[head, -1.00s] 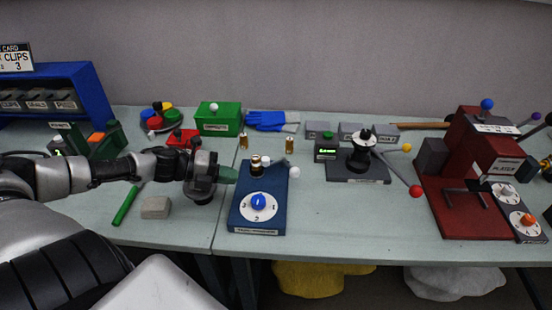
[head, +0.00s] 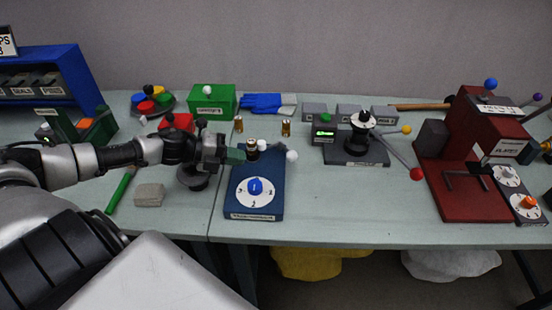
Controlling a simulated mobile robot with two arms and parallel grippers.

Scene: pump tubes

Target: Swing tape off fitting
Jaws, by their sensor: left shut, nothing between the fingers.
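A blue tape winder unit (head: 270,209) stands on the bench with a white dial and blue knob (head: 255,187) at its front. A brass and black fitting (head: 251,149) stands upright at its back left. A grey arm with a white ball end (head: 291,156) reaches from beside the fitting to the right. My left gripper (head: 236,156) comes in from the left, its greenish fingertips shut and empty, just left of the fitting. I cannot tell whether the fingertips touch the fitting. My right gripper is not in view.
Two brass fittings (head: 286,129) stand behind the blue unit. A green box (head: 212,101), blue gloves (head: 267,104) and a red block (head: 176,121) are farther back.

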